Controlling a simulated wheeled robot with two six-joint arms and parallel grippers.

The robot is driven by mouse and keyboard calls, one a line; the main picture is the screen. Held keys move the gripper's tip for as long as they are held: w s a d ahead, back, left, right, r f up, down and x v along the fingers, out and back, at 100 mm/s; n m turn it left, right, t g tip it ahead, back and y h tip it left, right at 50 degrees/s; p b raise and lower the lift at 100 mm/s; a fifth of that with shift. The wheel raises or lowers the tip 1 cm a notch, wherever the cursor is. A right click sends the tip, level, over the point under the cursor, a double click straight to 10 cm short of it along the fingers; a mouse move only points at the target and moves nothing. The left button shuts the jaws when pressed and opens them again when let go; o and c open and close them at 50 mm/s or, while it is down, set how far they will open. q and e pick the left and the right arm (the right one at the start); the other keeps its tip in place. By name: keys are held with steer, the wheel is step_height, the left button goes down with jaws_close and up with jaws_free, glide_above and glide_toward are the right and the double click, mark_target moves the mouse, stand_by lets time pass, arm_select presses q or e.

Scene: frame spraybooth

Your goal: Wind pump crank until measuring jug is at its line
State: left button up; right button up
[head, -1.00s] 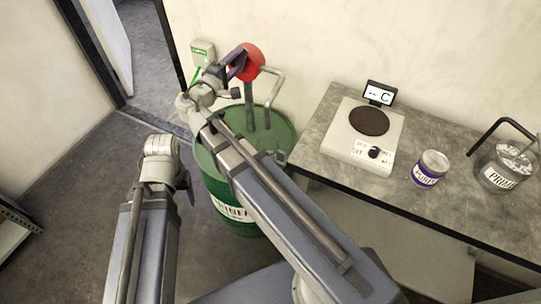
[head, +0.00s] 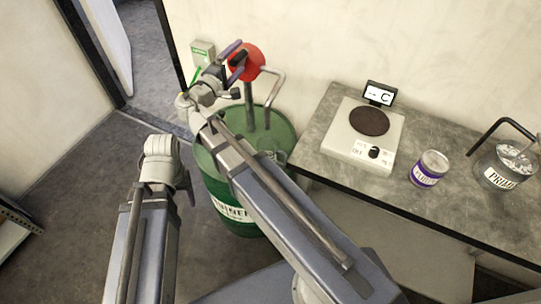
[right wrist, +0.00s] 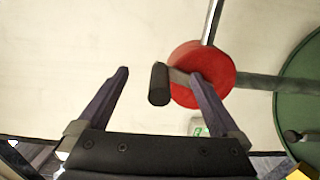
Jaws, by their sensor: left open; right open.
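A red pump (head: 246,62) stands on a grey post over the green drum (head: 285,130). Its crank has a black handle (right wrist: 158,84), seen in the right wrist view. My right gripper (head: 237,60) is at the pump, open. In the right wrist view its fingers (right wrist: 161,74) stand apart on either side of the handle, with gaps visible; I cannot tell the depth between them. A clear vessel, possibly the measuring jug (head: 275,157), shows faintly at the drum's right side; its level and line cannot be read. My left gripper (head: 190,188) is low left of the drum, mostly hidden behind its wrist.
A grey bench (head: 325,128) on the right holds a scale (head: 350,148) with a display, a purple-labelled tin (head: 429,169) and a labelled primer container (head: 499,168). A bent spout pipe (head: 275,88) rises beside the pump.

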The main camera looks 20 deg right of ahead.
mark_target(230, 66)
steer(key=shift+v, duration=3.55)
steer(key=shift+s+a, duration=0.35)
steer(key=shift+a, duration=0.05)
arm_select(q)
steer(key=shift+w+d, duration=0.3)
steer(key=shift+w, duration=0.2)
arm_select(e)
steer(key=shift+s, duration=0.25)
steer(key=x, duration=0.7)
steer(key=shift+w, duration=0.15)
arm_select(q)
steer(key=shift+s+a, duration=0.25)
steer(key=shift+s, duration=0.2)
arm_select(e)
steer(key=shift+w+d, duration=0.45)
steer(key=shift+w, duration=0.1)
